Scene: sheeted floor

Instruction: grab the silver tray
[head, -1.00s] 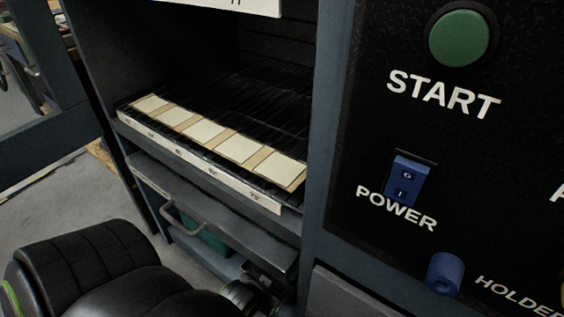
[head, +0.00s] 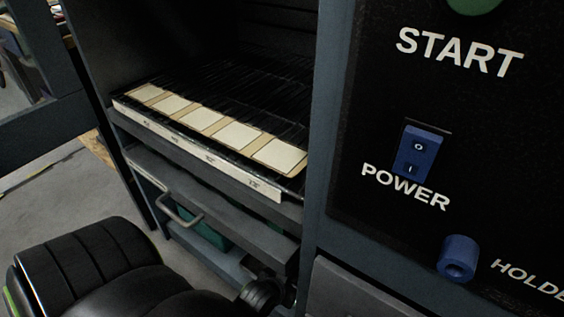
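A grey metal tray or drawer (head: 225,196) with a bar handle (head: 180,214) sits in the cabinet below the slatted rack; it is the thing most like a silver tray, though I cannot be sure. Its right end runs close behind my arm in the picture. My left arm covers the lower left, black and ribbed. Its far end, near my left gripper (head: 262,293), is dark and partly cut off by the bottom edge. I see no fingers clearly and nothing held, and cannot tell contact with the tray. My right gripper is not in view.
Several pale cards (head: 204,117) lie in a row on the dark rack (head: 245,100) above. A green box (head: 211,236) sits under the tray. A black control panel (head: 440,120) with a blue power switch (head: 417,152) stands at right. Open floor (head: 50,200) lies at left.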

